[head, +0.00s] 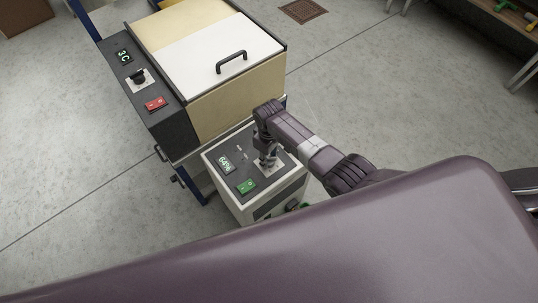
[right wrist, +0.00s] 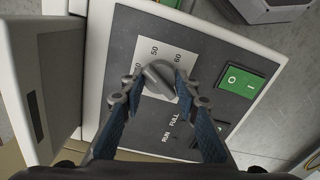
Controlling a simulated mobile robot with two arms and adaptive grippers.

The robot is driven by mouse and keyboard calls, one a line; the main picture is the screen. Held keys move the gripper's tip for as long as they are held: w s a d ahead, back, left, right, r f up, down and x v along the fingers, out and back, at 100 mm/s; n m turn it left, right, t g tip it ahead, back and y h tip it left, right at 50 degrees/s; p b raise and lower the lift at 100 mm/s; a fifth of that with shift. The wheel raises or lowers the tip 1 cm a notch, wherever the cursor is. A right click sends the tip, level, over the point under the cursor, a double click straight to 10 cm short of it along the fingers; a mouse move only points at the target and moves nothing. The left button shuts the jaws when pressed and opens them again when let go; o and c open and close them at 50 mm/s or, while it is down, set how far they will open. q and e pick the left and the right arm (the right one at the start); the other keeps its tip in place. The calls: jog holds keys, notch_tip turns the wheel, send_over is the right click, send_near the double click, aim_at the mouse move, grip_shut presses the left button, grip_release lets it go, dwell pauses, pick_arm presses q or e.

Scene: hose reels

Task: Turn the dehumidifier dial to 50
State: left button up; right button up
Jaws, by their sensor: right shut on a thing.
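The dehumidifier (head: 234,192) is a white box with a dark top panel, a display (head: 226,165) that reads 64% and a green switch (head: 246,187). In the right wrist view its grey dial (right wrist: 159,78) sits on a light scale plate with 50 and 60 legible. My right gripper (right wrist: 152,90) has one finger on each side of the dial and is shut on it. In the head view, the right gripper (head: 267,157) comes down on the panel and hides most of the dial. I cannot make out exactly where the dial points. My left gripper is not in view.
A larger cabinet with a white lid (head: 210,52) stands right behind the dehumidifier. Its dark panel (head: 160,120) has a 3C display, a black knob (head: 139,76) and a red switch (head: 155,104). Grey floor lies open on both sides. A floor drain (head: 303,11) is at the back.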

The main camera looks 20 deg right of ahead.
aim_at(269, 158)
jog(key=m+p, duration=0.1)
jog(key=m, duration=0.4)
jog(key=shift+m+p, duration=0.35)
jog(key=shift+m, duration=0.05)
dwell(0.3)
jog(key=o, duration=1.2)
jog(key=shift+c, duration=0.2)
jog(key=shift+r, duration=0.1)
jog(key=shift+r, duration=0.5)
notch_tip(269, 158, up, 11)
